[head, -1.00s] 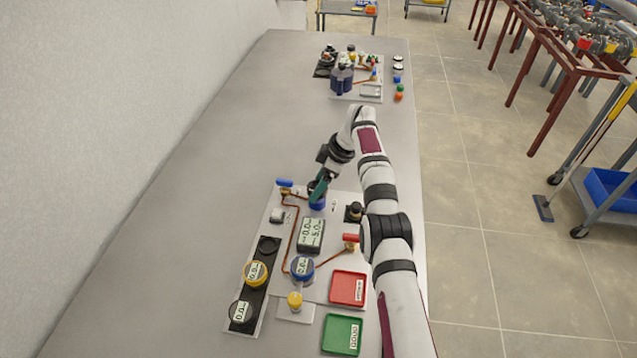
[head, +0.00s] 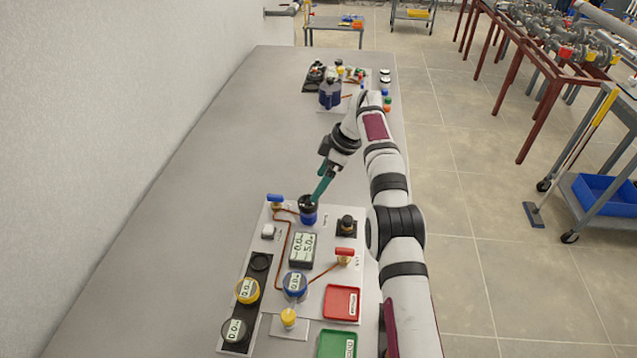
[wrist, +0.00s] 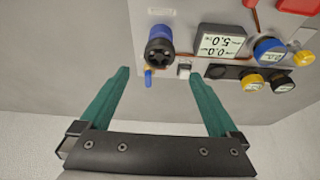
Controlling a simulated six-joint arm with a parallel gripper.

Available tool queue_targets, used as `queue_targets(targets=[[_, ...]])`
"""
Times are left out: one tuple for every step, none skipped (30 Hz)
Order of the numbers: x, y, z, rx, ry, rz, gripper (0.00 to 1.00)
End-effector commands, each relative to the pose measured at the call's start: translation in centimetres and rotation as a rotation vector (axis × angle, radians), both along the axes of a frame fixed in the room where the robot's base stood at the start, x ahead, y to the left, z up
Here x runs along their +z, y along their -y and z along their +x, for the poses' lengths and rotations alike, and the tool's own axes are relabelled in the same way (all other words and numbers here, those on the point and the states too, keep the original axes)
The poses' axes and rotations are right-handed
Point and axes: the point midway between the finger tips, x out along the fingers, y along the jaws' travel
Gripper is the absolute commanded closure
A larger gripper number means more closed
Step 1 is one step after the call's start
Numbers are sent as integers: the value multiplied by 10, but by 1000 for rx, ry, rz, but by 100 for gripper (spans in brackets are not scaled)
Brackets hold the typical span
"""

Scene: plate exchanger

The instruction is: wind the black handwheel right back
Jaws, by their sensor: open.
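The black handwheel (head: 307,201) sits on top of a blue cylindrical body (head: 309,217) near the back of the near white panel. The wheel also shows in the wrist view (wrist: 159,50), upper middle, with its face toward the camera. My gripper (head: 319,193) is open and empty, above and slightly right of the wheel in the head view. In the wrist view its two green fingers (wrist: 159,76) stand wide apart, with the wheel beyond their tips, and nothing lies between them. I see no contact with the wheel.
A blue-handled valve (head: 276,200) stands left of the wheel, a black knob (head: 346,223) right of it. A readout box (head: 301,249), a red-handled valve (head: 344,254), a red tray (head: 342,302) and round gauges lie nearer. The bench left of the panel is clear.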

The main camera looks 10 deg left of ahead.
Motion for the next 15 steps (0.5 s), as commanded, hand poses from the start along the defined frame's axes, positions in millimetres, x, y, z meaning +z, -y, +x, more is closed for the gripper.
queue_targets(targets=[[0,-1,0,-2,-3,3,3],[-1,-3,-2,-12,-15,15,3],[-2,-8,-7,-45,-54,50,3],[-3,-16,-14,-88,-105,96,3],[-3,-27,-23,-151,-179,159,3],[0,-43,-38,-270,-313,263,3],[5,-56,-48,-382,-435,348,3],[11,-68,-58,-512,-573,437,3],[22,-81,-67,-701,-773,550,3],[30,-86,-71,-848,-924,627,3],[37,-89,-73,-1001,-1080,700,3],[43,-86,-73,-1211,-1291,789,3],[44,-80,-72,-1371,-1445,852,3],[43,-71,-72,-1527,-1595,910,3],[37,-55,-72,-1726,-1782,985,3]])
